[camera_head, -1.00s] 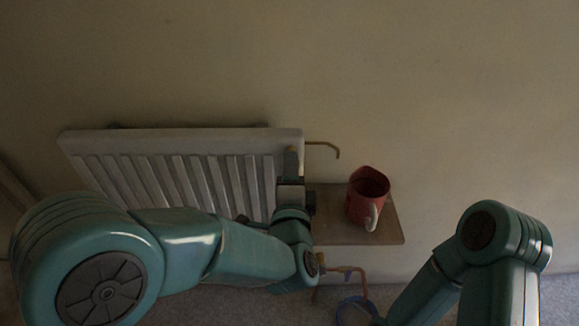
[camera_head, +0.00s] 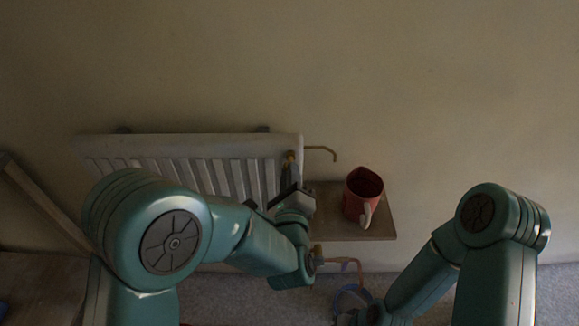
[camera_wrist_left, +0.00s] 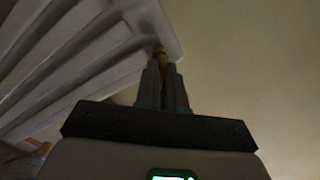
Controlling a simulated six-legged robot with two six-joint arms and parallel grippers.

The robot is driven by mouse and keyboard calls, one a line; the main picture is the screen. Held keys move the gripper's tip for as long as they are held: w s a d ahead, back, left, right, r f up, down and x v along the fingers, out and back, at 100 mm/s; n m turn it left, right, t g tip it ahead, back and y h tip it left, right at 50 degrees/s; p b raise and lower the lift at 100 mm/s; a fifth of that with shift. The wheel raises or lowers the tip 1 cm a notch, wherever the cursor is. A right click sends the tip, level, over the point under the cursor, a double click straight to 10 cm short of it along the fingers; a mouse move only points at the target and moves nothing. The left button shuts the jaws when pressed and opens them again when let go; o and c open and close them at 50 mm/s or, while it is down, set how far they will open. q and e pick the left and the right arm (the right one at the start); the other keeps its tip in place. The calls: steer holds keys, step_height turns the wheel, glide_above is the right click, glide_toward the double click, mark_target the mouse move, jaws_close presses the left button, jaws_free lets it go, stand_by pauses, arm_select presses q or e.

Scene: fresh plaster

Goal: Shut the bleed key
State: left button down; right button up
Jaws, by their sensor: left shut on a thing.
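A white ribbed radiator (camera_head: 190,142) is against the wall, left of centre in the head view. The bleed key, a small brass-coloured piece (camera_head: 290,156), is at its upper right end. It also shows in the wrist view (camera_wrist_left: 161,54), between the fingertips at the radiator's corner. My left gripper (camera_head: 290,167) is shut on the key; its fingers also show in the wrist view (camera_wrist_left: 163,74). The fingers hide most of the key, so its exact angle is unclear. My right arm is at the lower right, and its gripper (camera_head: 352,317) is dark and partly cut off by the bottom edge.
A red mug (camera_head: 361,195) stands on a small wooden shelf (camera_head: 382,229) just right of my left wrist. A thin bent pipe (camera_head: 322,149) sticks out right of the radiator. A copper pipe (camera_head: 345,261) and a blue ring-shaped thing (camera_head: 340,296) are below the shelf. The wall at right is clear.

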arm_select(q)
steer(key=c, duration=1.1)
jaws_free()
steer(key=s, duration=1.2)
steer(key=shift+d, duration=0.1)
steer(key=shift+r, duration=0.1)
steer(key=shift+n, duration=0.7)
steer(key=shift+w+b, duration=0.5)
steer(key=shift+w, duration=5.5)
